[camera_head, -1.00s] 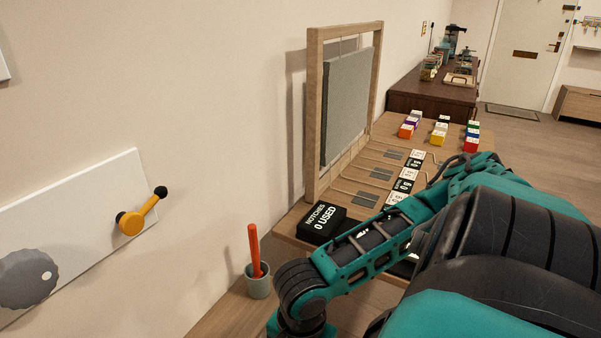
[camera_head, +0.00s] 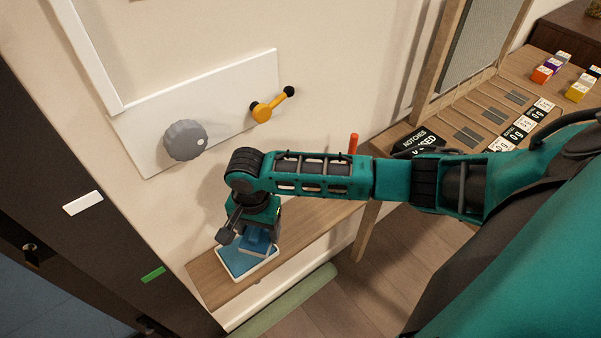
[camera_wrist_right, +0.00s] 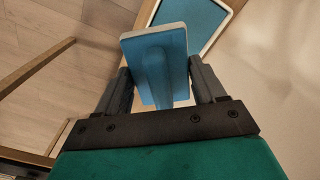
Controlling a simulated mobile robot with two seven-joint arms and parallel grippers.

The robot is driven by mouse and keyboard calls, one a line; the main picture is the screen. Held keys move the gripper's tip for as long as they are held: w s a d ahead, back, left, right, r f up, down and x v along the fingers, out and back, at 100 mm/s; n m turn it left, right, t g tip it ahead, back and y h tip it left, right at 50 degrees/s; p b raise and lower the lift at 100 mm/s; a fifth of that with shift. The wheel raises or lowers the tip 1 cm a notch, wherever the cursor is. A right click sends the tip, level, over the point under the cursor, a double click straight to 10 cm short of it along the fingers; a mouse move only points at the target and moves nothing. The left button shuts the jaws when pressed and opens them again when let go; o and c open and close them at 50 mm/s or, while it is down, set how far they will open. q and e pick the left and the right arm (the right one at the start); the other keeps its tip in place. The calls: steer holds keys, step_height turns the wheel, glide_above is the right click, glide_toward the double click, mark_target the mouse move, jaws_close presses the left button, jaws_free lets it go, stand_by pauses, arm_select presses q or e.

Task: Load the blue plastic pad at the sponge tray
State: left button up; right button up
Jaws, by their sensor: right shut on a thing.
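My right gripper (camera_head: 250,236) is shut on the blue plastic pad (camera_head: 258,244), above the sponge tray (camera_head: 235,266). The tray has a white rim and a blue inside, and sits on a wooden shelf. In the right wrist view the pad (camera_wrist_right: 155,50) with its raised blue grip stands between the two dark fingers (camera_wrist_right: 160,78). My left gripper is not in view.
The wooden shelf (camera_head: 315,222) runs along the wall. Above it a white panel (camera_head: 225,100) carries a grey knob (camera_head: 185,141) and a yellow lever (camera_head: 262,112). An orange stick (camera_head: 353,144) stands behind my arm. A wooden table (camera_head: 520,68) with coloured blocks is at right.

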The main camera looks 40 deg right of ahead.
mark_target(244, 234)
steer(key=a, duration=0.1)
steer(key=w+a, duration=0.1)
steer(key=r+n, duration=0.1)
steer(key=shift+w+a+r, duration=0.1)
steer(key=shift+w+a, duration=0.15)
steer(key=shift+a, duration=0.15)
steer(key=f+b, duration=0.1)
steer(key=b, duration=0.1)
steer(key=f+b, duration=0.4)
steer(key=shift+w+a+f, duration=0.15)
steer(key=shift+a, duration=0.1)
steer(key=shift+f+b, duration=0.25)
steer(key=shift+b, duration=0.1)
steer(key=shift+f, duration=0.1)
